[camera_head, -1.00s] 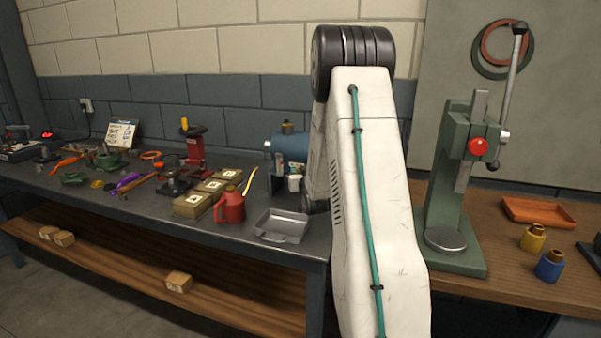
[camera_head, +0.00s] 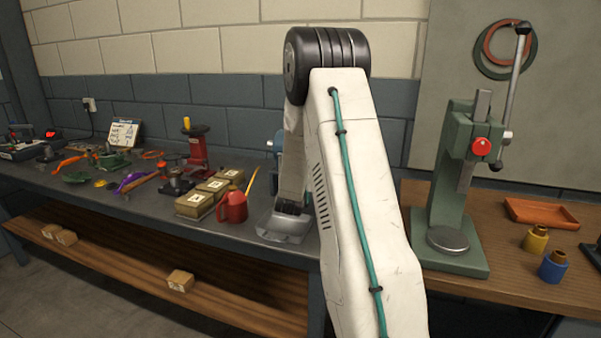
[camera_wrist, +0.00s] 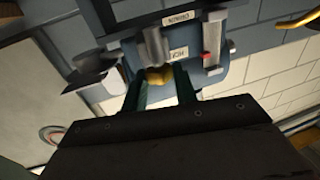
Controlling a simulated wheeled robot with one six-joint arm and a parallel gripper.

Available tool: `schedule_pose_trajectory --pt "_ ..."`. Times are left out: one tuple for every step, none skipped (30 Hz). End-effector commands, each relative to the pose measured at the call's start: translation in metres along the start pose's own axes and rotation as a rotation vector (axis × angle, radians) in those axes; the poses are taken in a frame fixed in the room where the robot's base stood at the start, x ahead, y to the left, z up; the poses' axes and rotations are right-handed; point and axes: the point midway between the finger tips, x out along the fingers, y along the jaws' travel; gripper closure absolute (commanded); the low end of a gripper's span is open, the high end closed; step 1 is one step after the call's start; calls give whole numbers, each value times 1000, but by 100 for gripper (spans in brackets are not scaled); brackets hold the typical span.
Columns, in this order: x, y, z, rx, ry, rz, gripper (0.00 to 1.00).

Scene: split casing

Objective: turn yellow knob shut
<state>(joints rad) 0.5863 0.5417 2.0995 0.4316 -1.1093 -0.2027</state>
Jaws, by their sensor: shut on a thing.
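The yellow knob (camera_wrist: 158,78) sits at the near side of a blue casing (camera_wrist: 186,62) in the wrist view. My gripper (camera_wrist: 161,84) has its two dark green fingers on either side of the knob and is shut on it. The fingers partly cover the knob, and I cannot tell its turn angle. In the head view only a sliver of the blue casing (camera_head: 279,142) shows beside my arm; the knob and fingertips are hidden there.
A grey metal tray (camera_head: 286,238) lies at the bench's front edge, beside a red can (camera_head: 232,207) and several small boxes (camera_head: 195,204). A green press (camera_head: 452,190) stands to the right. On the casing, metal posts (camera_wrist: 155,46) stand close to the fingers.

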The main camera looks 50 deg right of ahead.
Motion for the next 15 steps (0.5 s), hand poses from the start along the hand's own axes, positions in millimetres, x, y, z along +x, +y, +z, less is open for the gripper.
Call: schedule_pose_trajectory --pt "0 0 0 1 1 1 94" --pt "0 0 0 1 1 1 94" --pt "0 0 0 1 1 1 94" --pt "0 0 0 1 1 1 94" --pt "0 0 0 1 1 1 66" --pt "0 0 0 1 1 0 55" --pt "0 0 0 1 1 0 50" --pt "0 0 0 1 1 0 50" --pt "0 0 0 1 1 0 50" --pt "0 0 0 1 1 0 50" --pt "0 0 0 1 1 0 50" --pt "0 0 0 1 1 0 50" --pt "0 0 0 1 1 0 50" --pt "0 0 0 1 1 0 50" --pt "0 0 0 1 1 0 50"
